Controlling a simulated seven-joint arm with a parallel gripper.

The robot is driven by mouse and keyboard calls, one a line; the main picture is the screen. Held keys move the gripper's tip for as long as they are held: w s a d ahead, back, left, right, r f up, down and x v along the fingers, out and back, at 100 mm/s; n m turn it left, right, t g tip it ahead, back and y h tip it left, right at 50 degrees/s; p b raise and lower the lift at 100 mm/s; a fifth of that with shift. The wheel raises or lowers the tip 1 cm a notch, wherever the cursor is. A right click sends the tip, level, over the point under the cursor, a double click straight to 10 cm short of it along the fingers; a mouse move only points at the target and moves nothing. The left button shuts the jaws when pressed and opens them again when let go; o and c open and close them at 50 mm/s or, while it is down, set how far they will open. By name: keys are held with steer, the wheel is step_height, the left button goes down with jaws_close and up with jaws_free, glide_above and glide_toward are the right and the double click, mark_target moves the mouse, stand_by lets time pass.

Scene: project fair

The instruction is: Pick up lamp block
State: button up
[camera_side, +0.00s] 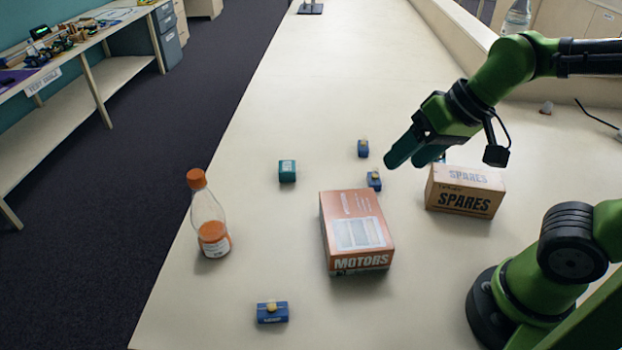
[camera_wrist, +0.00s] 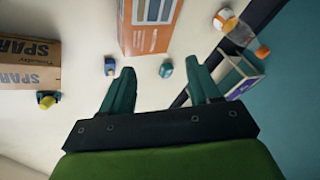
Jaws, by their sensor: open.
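Several small blue blocks with pale or yellow tops, which look like lamp blocks, lie on the table. My gripper (camera_side: 412,157) is above the table behind the cartons, open and empty. The wrist view shows its spread fingers (camera_wrist: 159,68), a blue block (camera_wrist: 110,66) past the left finger, and a yellow-topped block (camera_wrist: 46,100) beside the SPARES carton. I cannot tell which side-view blocks these match.
A plain teal block (camera_side: 287,171) and a clear bottle with an orange cap (camera_side: 209,219) stand left. The table's far middle is clear.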

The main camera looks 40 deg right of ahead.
steer(key=w+d+f+m+g+h, duration=0.2)
steer(key=w+d+f+h, duration=0.1)
steer(key=w+f, duration=0.35)
steer(key=m+h, duration=0.3)
glide_toward(376, 174)
steer(key=x, duration=0.5)
steer(key=shift+w+d, duration=0.1)
steer(key=shift+d, duration=0.25)
steer(key=shift+a+x, duration=0.15)
steer(key=shift+x, duration=1.3)
steer(key=shift+a+x, duration=0.15)
steer(key=shift+x, duration=1.25)
steer(key=shift+f, duration=0.1)
steer(key=shift+c, duration=0.4)
